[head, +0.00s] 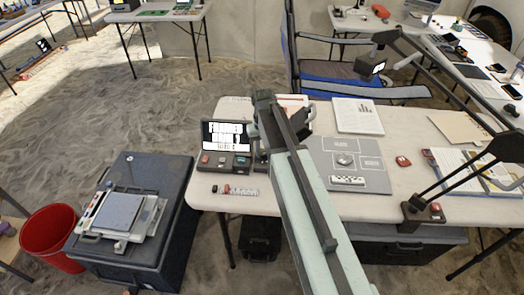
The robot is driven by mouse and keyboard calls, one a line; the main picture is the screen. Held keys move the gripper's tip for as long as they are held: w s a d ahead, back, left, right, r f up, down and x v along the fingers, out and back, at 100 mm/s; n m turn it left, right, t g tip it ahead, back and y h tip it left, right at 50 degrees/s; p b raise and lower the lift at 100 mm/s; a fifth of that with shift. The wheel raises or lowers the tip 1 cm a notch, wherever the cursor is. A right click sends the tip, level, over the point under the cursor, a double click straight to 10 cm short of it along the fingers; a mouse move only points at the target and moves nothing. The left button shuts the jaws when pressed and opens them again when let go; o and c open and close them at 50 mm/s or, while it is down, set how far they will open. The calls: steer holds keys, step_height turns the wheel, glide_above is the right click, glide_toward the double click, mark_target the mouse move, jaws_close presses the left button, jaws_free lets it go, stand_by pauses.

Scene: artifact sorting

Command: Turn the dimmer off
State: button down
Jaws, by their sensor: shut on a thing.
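My gripper (262,157) is at the far end of my pale green arm, low over the white table, beside the right edge of a dark control box. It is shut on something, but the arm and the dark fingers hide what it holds. The control box (223,161) has a red button, a teal button and a screen (225,136) with white lettering. I cannot make out which part is the dimmer. A black desk lamp (448,185) stands at the table's right, with a red button (436,207) on its base.
A grey tray (375,181) with a round piece lies right of my arm. A red-topped item (403,161), papers (357,116) and an open book (470,172) are on the table. A black case (137,240) and red bucket (50,235) stand left. A blue chair (340,82) is behind.

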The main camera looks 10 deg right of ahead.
mark_target(263, 153)
steer(key=n, duration=0.7)
steer(key=shift+d, duration=0.15)
steer(key=n, duration=0.6)
steer(key=shift+n, duration=0.4)
steer(key=c, duration=1.2)
jaws_free()
steer(key=shift+o, duration=0.2)
steer(key=shift+r, duration=0.1)
step_height(263, 153, up, 8)
steer(key=p, duration=0.8)
steer(key=shift+f, duration=0.2)
